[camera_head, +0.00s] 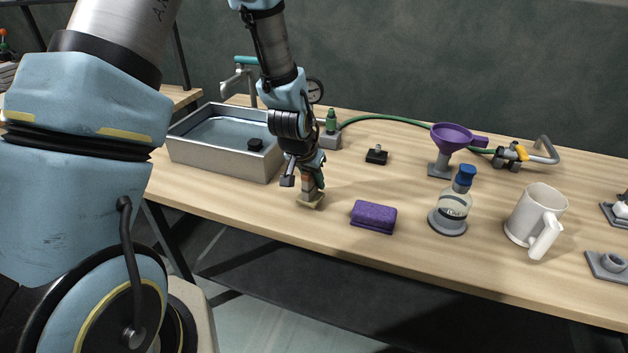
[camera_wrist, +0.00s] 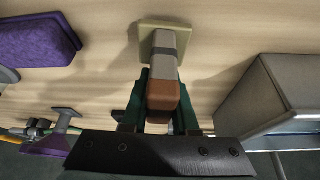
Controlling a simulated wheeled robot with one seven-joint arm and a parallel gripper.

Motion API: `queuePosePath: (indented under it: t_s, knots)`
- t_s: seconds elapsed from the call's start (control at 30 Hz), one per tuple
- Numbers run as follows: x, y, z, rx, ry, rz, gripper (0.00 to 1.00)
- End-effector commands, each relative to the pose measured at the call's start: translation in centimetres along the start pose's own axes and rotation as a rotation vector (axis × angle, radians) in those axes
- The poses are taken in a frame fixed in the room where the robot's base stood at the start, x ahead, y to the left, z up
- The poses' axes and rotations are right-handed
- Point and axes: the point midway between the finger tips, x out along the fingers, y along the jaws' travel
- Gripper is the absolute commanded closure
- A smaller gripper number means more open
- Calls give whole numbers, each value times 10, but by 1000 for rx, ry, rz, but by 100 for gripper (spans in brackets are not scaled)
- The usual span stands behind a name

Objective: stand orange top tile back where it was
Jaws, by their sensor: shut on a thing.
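My gripper (camera_head: 308,176) is over the near side of the bench, pointing down. It is shut on the orange top tile (camera_wrist: 163,97), with the dark green fingers on both sides of it. The tile looks brownish orange. It is in line with a narrow stack of grey pieces (camera_wrist: 164,64), which stands on a pale square base (camera_head: 310,202). The base also shows at the top of the wrist view (camera_wrist: 146,44). The tile appears to be at the top of the stack, but I cannot tell whether it rests there or hangs just above.
A metal basin of water (camera_head: 222,158) stands close on the left. A purple sponge (camera_head: 373,218) lies just right of the stack. Farther right are a blue-capped bottle (camera_head: 455,204), a purple funnel (camera_head: 455,138) and a white mug (camera_head: 535,216). The bench's front edge is near.

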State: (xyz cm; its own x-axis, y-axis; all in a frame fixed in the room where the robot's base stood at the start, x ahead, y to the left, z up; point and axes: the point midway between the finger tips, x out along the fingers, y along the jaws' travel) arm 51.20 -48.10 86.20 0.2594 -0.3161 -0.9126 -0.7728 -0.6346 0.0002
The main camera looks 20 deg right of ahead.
Motion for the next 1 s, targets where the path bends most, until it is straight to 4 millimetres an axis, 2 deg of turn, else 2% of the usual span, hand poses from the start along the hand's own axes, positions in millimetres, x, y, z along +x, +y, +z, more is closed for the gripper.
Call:
queuePosePath:
  t_s: [1.0]
  knots:
    - [7, 0, 3, 0, 1, 0, 100]
